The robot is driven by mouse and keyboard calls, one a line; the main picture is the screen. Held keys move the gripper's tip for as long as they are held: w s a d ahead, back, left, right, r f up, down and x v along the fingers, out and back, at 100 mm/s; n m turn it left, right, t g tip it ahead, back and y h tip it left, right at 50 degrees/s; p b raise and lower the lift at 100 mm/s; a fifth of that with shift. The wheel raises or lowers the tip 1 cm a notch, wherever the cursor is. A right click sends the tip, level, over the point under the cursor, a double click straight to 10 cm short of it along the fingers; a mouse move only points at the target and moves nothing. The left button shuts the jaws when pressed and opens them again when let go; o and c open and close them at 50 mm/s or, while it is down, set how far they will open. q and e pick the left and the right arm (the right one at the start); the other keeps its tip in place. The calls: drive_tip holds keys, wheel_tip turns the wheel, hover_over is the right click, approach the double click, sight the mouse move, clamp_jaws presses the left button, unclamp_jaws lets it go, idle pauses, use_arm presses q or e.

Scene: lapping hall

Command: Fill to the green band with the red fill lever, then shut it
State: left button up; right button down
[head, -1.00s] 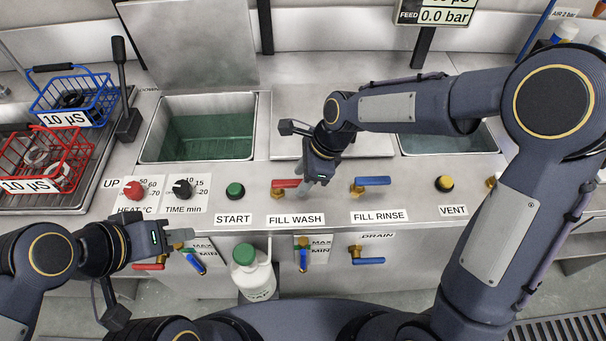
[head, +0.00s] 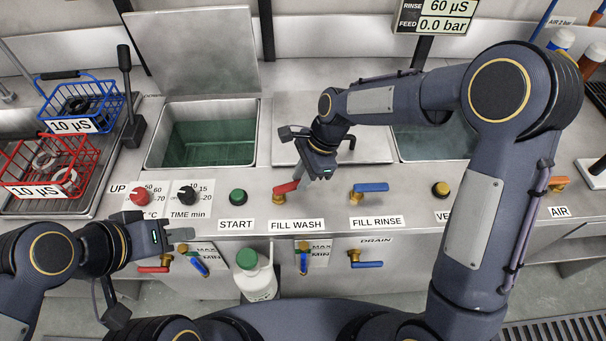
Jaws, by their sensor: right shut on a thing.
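The red fill lever (head: 285,188) sits on the steel front panel above the FILL WASH label (head: 296,225), its left end tilted down. My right gripper (head: 301,183) reaches down to it and is shut on it; the fingers hide part of the lever. The left tank (head: 205,158) has its lid up and holds greenish liquid. I cannot make out a green band in it. My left gripper (head: 186,240) hangs at the left in front of the panel, away from the red fill lever; its finger gap is unclear.
A blue lever (head: 370,187) stands right of the red one, above FILL RINSE. Knobs and a green START button (head: 238,196) are to the left. Baskets (head: 50,168) sit far left. A white bottle (head: 257,277) stands below the panel. The display (head: 445,18) reads 0.0 bar.

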drive_tip(key=c, duration=1.3)
unclamp_jaws()
drive_tip(key=shift+v, duration=3.95)
